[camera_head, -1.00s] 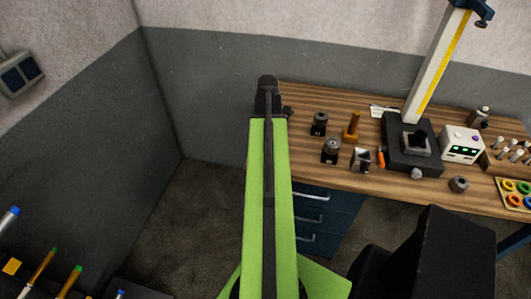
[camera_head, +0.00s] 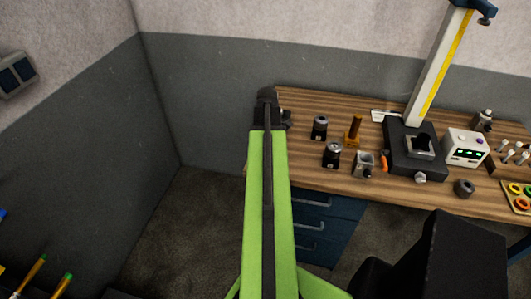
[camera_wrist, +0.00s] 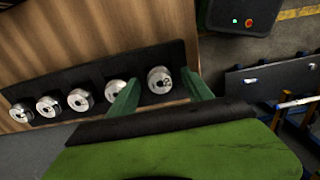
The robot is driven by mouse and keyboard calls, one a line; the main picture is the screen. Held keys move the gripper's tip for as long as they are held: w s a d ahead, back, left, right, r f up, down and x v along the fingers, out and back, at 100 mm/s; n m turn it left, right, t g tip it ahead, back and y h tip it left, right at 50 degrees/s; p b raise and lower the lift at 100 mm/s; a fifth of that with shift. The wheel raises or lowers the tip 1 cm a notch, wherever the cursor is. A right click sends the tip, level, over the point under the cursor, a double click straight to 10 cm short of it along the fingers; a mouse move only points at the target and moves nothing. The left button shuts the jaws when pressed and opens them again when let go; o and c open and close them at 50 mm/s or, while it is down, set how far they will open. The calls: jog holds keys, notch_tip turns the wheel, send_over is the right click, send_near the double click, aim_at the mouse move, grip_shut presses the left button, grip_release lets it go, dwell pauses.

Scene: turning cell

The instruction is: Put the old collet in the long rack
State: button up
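In the wrist view a long black rack (camera_wrist: 97,79) lies on a wooden surface and carries several silver round collets in a row. The rightmost collet (camera_wrist: 159,79) shows between the two green fingers of my gripper (camera_wrist: 158,90). The fingers are apart, one on each side of that collet in the picture; I cannot tell whether they touch it. No collet is marked clearly enough for me to tell which is the old one. In the head view my arm hides the gripper.
In the head view a wooden bench (camera_head: 300,106) carries dark toolholders (camera_head: 332,155), a brass-coloured post (camera_head: 354,130), a tall column device on a black base (camera_head: 402,160) and a white display box (camera_head: 465,148). Blue drawers (camera_head: 322,222) stand below. In the wrist view a dark box (camera_wrist: 238,17) lies beyond the rack.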

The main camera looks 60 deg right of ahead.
notch_tip(320, 180, up, 12)
jog(key=p, duration=1.2)
jog(key=shift+r, duration=0.15)
jog(key=w+a+m, duration=0.1)
jog(key=w+a, duration=1.7)
jog(key=a, duration=0.4)
jog(key=w+a+m, duration=0.1)
jog(key=w+a, duration=0.1)
jog(key=a, duration=1.2)
jog(key=w+a+m, duration=0.1)
jog(key=a, duration=1.4)
jog(key=shift+w+a, duration=0.2)
jog(key=shift+w, duration=0.2)
